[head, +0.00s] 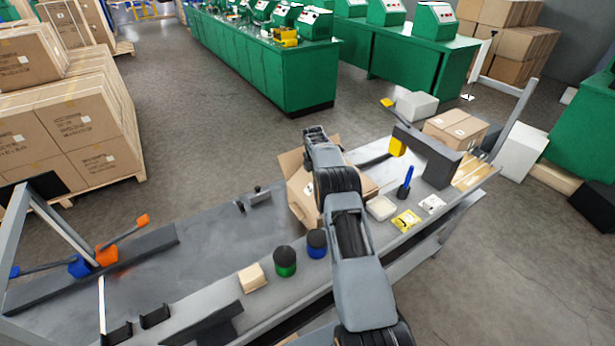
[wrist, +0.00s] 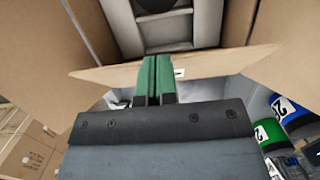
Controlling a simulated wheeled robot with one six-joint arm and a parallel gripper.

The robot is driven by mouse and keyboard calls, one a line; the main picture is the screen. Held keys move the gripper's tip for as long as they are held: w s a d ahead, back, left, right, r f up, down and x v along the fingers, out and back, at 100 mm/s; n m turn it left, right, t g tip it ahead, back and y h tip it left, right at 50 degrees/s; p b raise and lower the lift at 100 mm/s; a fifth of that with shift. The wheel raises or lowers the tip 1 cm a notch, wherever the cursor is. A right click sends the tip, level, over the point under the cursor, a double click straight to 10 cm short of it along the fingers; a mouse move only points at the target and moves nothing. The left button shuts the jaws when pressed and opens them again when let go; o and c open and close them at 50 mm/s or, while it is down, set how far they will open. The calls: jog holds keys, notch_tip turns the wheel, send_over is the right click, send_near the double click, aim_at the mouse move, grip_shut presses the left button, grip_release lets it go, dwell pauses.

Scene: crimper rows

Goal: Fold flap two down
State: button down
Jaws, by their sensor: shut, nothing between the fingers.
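An open brown cardboard box (head: 297,190) stands on the grey bench (head: 190,270), partly hidden behind my arm in the head view. In the wrist view a cardboard flap (wrist: 215,64) runs across the picture, with large brown panels (wrist: 30,35) on both sides. My gripper (wrist: 153,62) has its green fingers shut together with nothing between them. The fingertips overlap the flap in the picture; I cannot tell whether they touch it. The head view hides the fingers behind my arm. No number shows on the flap, so I cannot tell which flap is number two.
A green-banded jar (head: 285,263) and a blue-banded jar (head: 317,243) stand near the box, also close at right in the wrist view. A small tan block (head: 252,277) lies left of them. A grey arch (head: 428,152) stands at right. The bench left of the box is mostly clear.

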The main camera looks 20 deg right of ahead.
jog(key=d+f+b, duration=0.2)
jog(key=f, duration=0.1)
jog(key=d+f+b, duration=0.1)
jog(key=shift+w+f, duration=0.15)
jog(key=shift+w, duration=0.05)
jog(key=shift+w+d+f+b, duration=0.1)
jog(key=shift+d+f+b, duration=0.15)
jog(key=shift+f+b, duration=0.35)
jog(key=shift+d+f+b, duration=0.2)
jog(key=shift+f+b, duration=0.25)
jog(key=shift+b, duration=0.15)
jog(key=shift+d+f, duration=0.1)
jog(key=shift+f, duration=0.2)
jog(key=shift+f+b, duration=0.15)
jog(key=shift+b, duration=0.15)
jog(key=shift+r+p, duration=0.4)
jog(key=shift+r, duration=0.45)
notch_tip(320, 180, up, 13)
jog(key=a+p, duration=0.1)
jog(key=a, duration=0.1)
jog(key=shift+s+r, duration=0.15)
jog(key=shift+s, duration=0.05)
